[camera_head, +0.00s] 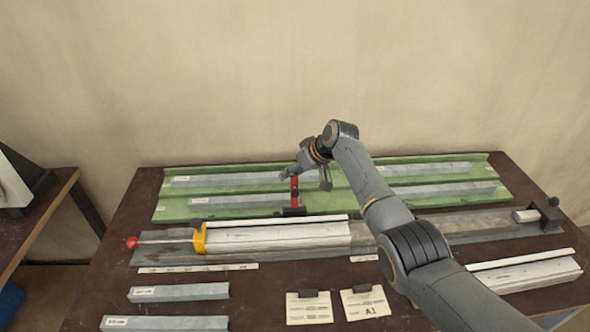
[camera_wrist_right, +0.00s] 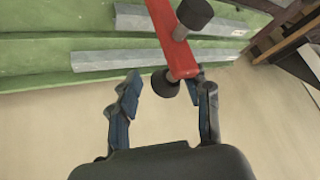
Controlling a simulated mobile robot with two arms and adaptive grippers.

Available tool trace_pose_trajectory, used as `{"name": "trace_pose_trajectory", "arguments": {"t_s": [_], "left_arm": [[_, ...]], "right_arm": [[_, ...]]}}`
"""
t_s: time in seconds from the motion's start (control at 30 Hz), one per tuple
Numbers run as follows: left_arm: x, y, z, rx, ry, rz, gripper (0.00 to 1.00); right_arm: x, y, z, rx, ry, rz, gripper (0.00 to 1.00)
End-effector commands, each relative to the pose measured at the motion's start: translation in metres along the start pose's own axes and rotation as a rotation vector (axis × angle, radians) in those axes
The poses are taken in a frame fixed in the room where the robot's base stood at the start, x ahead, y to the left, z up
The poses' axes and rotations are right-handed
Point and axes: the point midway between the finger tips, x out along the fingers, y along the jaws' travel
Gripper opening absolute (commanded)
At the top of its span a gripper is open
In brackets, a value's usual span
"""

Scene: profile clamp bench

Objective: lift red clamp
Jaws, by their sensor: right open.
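The red clamp (camera_head: 295,190) stands upright at the middle of the bench, on the front part of the green tray. In the right wrist view its red bar (camera_wrist_right: 174,42) runs down from the top, with a black knob on either side. My right gripper (camera_head: 306,178) is at the clamp's upper end. In the wrist view the open right gripper (camera_wrist_right: 166,84) has one finger on each side of the bar's lower end. The right fingertip is partly hidden behind the bar. I cannot tell whether either finger touches it. My left gripper is not in view.
The green tray (camera_head: 160,212) holds several grey profiles. In front lies a long grey fixture with a yellow block (camera_head: 199,238) and a red ball handle (camera_head: 131,243). Two paper cards (camera_head: 309,308) and loose profiles lie near the front. My right arm crosses the bench's right half.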

Motion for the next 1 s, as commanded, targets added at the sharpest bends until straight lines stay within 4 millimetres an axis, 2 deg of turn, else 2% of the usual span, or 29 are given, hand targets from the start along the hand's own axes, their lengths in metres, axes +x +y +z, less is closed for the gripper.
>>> {"name": "trace_pose_trajectory", "arguments": {"t_s": [0.27, 1.0], "left_arm": [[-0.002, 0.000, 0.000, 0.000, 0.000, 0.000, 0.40], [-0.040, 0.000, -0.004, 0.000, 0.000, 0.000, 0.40]], "right_arm": [[-0.001, 0.000, 0.001, 0.001, -0.005, -0.001, 0.49], [-0.049, 0.013, -0.022, 0.001, -0.001, -0.001, 0.49]]}}
